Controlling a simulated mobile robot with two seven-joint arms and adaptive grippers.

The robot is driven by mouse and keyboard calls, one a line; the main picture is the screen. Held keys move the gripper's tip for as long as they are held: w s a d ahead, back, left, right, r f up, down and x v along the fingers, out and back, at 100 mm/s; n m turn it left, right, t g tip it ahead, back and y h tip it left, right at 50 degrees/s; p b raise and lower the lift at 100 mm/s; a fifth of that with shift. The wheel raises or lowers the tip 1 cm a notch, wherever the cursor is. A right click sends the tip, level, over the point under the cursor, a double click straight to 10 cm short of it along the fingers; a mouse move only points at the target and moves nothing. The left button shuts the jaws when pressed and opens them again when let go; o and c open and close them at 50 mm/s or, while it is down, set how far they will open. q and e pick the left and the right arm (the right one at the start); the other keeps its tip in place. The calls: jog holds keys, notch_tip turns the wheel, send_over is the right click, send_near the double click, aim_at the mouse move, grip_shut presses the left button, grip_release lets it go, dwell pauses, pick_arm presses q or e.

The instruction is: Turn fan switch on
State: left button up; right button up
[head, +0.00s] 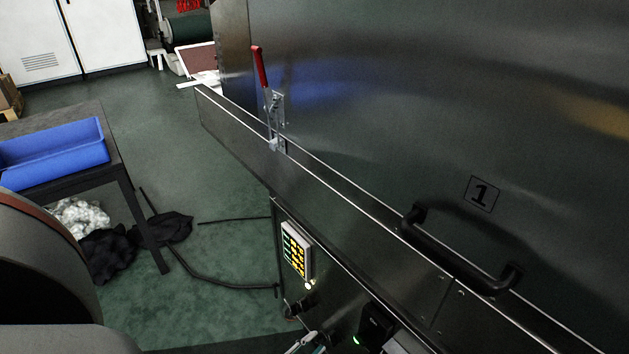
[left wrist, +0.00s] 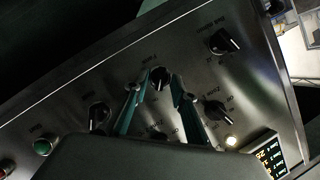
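In the left wrist view, a metal control panel (left wrist: 75,82) carries several black rotary knobs. One knob (left wrist: 159,77) appears between the fingertips of my left gripper (left wrist: 156,90). The fingers are apart, with visible space around the knob; I cannot tell whether either touches it. Other knobs sit at the upper right (left wrist: 223,41), right (left wrist: 214,110) and left (left wrist: 99,117). The labels are too small to read surely, so I cannot tell which is the fan switch. In the head view, my left gripper (head: 305,343) barely shows at the bottom edge. My right gripper is not in view.
A lit display (head: 296,251) is on the dryer's side. The large metal door has a black handle (head: 462,256) and a red-handled clamp (head: 260,68). A table (head: 122,168) with a blue tray (head: 52,171) stands left. Green floor between them is mostly open.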

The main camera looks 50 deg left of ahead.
pick_arm(q)
jog(key=v, duration=0.6)
jog(key=shift+s, duration=0.3)
jog(key=shift+r, duration=0.1)
